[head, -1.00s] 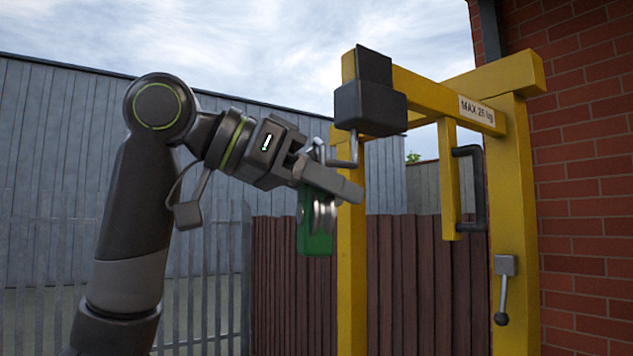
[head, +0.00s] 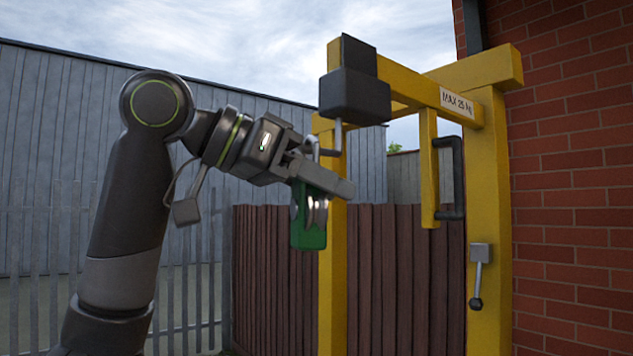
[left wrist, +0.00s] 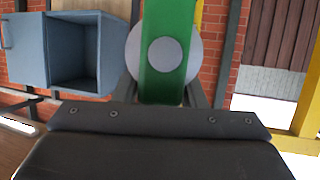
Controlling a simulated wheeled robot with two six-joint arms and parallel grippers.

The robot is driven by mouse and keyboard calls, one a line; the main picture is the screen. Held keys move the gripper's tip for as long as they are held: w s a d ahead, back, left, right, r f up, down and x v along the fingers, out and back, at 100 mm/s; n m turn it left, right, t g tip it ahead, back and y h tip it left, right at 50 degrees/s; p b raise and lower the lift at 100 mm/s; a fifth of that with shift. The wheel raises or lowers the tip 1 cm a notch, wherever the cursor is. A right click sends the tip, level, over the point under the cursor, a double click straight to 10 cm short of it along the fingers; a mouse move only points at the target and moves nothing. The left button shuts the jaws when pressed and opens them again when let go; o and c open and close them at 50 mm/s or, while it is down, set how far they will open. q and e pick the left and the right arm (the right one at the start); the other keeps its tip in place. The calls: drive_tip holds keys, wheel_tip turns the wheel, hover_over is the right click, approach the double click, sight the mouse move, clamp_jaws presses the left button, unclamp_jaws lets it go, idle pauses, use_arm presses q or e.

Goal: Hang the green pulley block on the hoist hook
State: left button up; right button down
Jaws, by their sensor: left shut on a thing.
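The green pulley block (head: 308,231), with grey sheaves, hangs upright from my left gripper (head: 328,178), which is shut on it. In the left wrist view the block (left wrist: 168,50) shows between the fingers with a grey disc behind it. A metal loop (head: 312,146) stands up at the block's top. The hoist hook (head: 334,150) is a thin grey bent rod under a black housing (head: 354,96) on the yellow frame. The loop is just left of the hook's tip in the picture. I cannot tell whether they touch or overlap in depth. My right gripper is out of view.
The yellow hoist frame (head: 490,200) stands right, with a black handle (head: 456,180) and a small lever (head: 478,275). A brick wall (head: 570,200) is behind it. A blue-grey open box (left wrist: 75,55) shows in the left wrist view. The space below the block looks clear.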

use_arm(q)
drive_tip(key=shift+f, duration=0.15)
drive_tip(key=o, duration=1.2)
drive_tip(key=shift+o, duration=0.2)
